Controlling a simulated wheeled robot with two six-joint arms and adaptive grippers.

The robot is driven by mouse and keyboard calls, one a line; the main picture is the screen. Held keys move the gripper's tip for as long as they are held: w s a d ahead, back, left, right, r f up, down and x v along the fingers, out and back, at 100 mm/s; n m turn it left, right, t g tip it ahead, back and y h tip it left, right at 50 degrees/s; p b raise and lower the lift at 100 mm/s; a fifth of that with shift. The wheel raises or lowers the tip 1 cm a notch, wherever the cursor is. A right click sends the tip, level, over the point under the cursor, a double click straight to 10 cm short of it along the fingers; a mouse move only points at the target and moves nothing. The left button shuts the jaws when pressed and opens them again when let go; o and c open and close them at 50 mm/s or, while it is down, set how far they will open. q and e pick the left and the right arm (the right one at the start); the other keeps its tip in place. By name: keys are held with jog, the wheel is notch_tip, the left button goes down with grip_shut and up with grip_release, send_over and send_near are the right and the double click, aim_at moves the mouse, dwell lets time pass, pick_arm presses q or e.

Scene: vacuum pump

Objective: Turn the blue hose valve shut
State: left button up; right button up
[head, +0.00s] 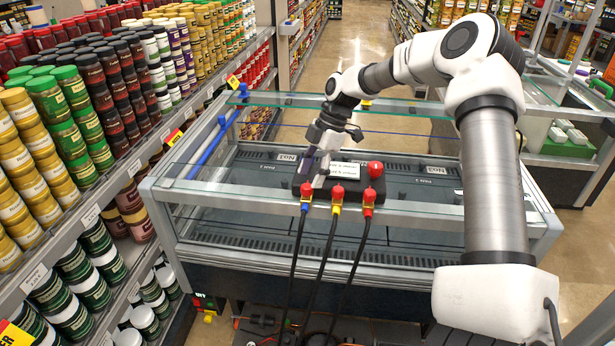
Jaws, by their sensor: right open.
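The blue hose valve (306,191) has a red handle above a blue fitting and is the leftmost of three valves on the front of a dark pump block (348,194). Its black hose hangs down over the case's front rail. My right gripper (311,180) is open, pointing down just above and behind this valve. Its fingers partly cover the block's left end, and I cannot tell whether they touch the handle. My left gripper is not in view.
The yellow hose valve (338,194) and red hose valve (369,197) stand close to the right. A red knob (375,169) rises from the block.

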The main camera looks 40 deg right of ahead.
aim_at(307, 186)
jog(key=shift+s+a+x, duration=0.1)
jog(key=shift+x, duration=0.5)
jog(key=shift+s+a+x, duration=0.1)
jog(key=shift+x, duration=0.55)
jog(key=shift+w+d+f, duration=0.25)
jog(key=shift+w+f, duration=0.1)
jog(key=shift+f, duration=0.1)
jog(key=shift+w+d+f, duration=0.25)
jog(key=shift+w+f, duration=0.1)
jog(key=shift+f, duration=0.15)
jog(key=shift+s+a+r, duration=0.2)
jog(key=shift+r, duration=0.05)
jog(key=c, duration=0.3)
jog(key=shift+s+a+r, duration=0.1)
jog(key=shift+s+r, duration=0.05)
jog(key=shift+s, duration=0.05)
grip_shut()
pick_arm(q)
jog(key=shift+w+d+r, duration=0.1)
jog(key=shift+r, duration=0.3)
